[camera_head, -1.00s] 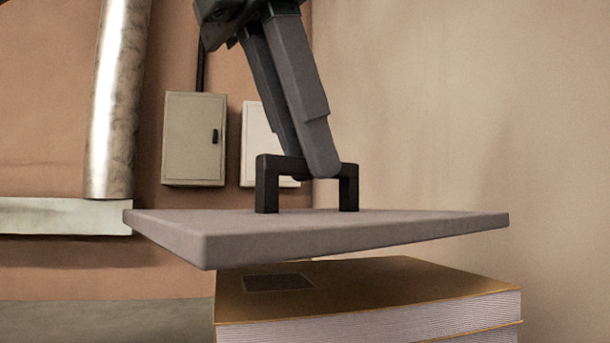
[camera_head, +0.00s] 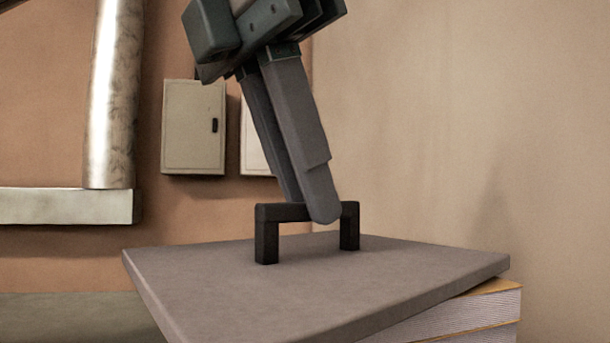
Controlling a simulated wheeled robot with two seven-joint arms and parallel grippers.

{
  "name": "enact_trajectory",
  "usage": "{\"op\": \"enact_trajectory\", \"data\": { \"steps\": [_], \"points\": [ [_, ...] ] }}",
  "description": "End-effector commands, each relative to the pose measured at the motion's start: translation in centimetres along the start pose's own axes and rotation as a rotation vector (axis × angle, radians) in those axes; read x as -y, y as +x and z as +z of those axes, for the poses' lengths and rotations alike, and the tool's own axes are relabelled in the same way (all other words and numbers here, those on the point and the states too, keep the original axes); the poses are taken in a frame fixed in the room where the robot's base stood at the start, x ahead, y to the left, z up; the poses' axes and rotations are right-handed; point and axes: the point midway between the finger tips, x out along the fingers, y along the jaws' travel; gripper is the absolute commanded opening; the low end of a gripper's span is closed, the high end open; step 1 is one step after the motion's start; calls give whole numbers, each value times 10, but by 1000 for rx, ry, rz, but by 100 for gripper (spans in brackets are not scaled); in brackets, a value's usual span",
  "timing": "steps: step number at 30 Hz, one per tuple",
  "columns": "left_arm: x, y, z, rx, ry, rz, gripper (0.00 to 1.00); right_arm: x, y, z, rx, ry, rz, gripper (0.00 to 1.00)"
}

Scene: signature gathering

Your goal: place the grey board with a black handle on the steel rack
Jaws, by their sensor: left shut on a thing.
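The grey board (camera_head: 220,278) fills the lower middle of the head view, its near edge cut off by the bottom of the picture. Its black handle (camera_head: 267,238) stands on top, toward the far side. My left gripper (camera_head: 308,207) comes down from above and is shut on the handle's top bar. The board is over a stack of thick books (camera_head: 475,312), seen under its right corner. Whether the board touches the books is hard to tell. I see no steel rack that I can make out. My right gripper is not in view.
A grey wall box (camera_head: 193,128) hangs behind, with a paler one (camera_head: 252,145) beside it, partly hidden by the gripper. A metal pipe (camera_head: 112,95) and a pale ledge (camera_head: 60,206) are at the left. The right side is bare wall.

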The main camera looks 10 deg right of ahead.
Motion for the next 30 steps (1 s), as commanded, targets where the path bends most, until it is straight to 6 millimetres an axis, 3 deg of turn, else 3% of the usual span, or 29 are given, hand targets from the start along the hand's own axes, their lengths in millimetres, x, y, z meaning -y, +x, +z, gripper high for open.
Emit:
{"op": "enact_trajectory", "data": {
  "steps": [2, 3, 5, 23, 30],
  "points": [
    [0, 3, -1, 1, 0, 0, 0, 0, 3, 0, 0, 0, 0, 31],
    [0, 2, -1, 0, 0, 0, 18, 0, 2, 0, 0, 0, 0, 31],
    [0, 2, -1, 0, 0, 0, 29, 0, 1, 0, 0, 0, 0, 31],
    [0, -2, 0, 1, 0, 0, 29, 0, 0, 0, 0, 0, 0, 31],
    [0, -24, 0, 3, -1, 1, 29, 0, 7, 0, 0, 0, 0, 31]
  ]
}}
